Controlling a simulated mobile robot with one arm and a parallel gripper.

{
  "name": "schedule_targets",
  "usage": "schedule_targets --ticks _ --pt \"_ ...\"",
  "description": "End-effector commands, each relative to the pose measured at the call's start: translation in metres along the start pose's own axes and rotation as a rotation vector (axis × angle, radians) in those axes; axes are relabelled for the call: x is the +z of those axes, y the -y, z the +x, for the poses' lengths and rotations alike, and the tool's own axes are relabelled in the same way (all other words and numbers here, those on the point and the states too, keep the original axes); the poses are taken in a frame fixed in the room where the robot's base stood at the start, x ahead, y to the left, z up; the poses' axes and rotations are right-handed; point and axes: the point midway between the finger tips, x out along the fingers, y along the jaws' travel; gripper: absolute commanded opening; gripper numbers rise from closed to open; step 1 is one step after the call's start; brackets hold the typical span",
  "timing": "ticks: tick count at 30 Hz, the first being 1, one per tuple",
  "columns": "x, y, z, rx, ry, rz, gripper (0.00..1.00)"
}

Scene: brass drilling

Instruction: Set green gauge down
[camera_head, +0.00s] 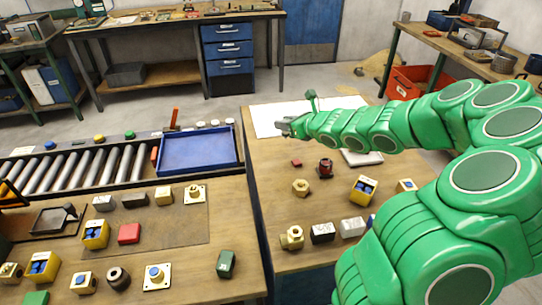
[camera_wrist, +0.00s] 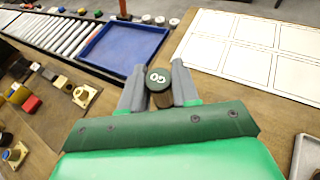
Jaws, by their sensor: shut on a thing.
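My gripper (camera_wrist: 158,90) is shut on a small cylinder, which I take for the green gauge (camera_wrist: 159,79). Its dark end face carries two pale ring-like marks, and its brownish side shows between the grey fingers. In the head view my gripper (camera_head: 284,126) reaches over the far part of the right table, near the left part of a white sheet (camera_head: 263,114). The gauge cannot be made out there. In the wrist view the white sheet (camera_wrist: 225,55), marked with outlined rectangles, lies beyond and to the right of the gripper.
A blue tray (camera_head: 198,150) sits beside the roller conveyor (camera_head: 75,167), left of the table gap. Brass fittings (camera_head: 301,187), a dark red part (camera_head: 325,168) and several blocks stand on the nearer right table.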

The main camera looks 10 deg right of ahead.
Motion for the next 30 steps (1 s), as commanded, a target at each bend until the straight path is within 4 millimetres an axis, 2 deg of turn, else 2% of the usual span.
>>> schedule_targets --ticks 3,9,14,21,30 --pt "0.002 -0.008 0.022 0.015 -0.001 -0.011 0.00" --pt "0.003 -0.019 0.046 0.030 -0.003 -0.021 0.00" --pt "0.001 -0.022 0.055 0.035 -0.003 -0.025 0.00" --pt "-0.025 -0.021 0.066 0.034 -0.003 -0.023 0.00" --pt "-0.041 -0.021 0.073 0.034 -0.001 -0.024 0.00"
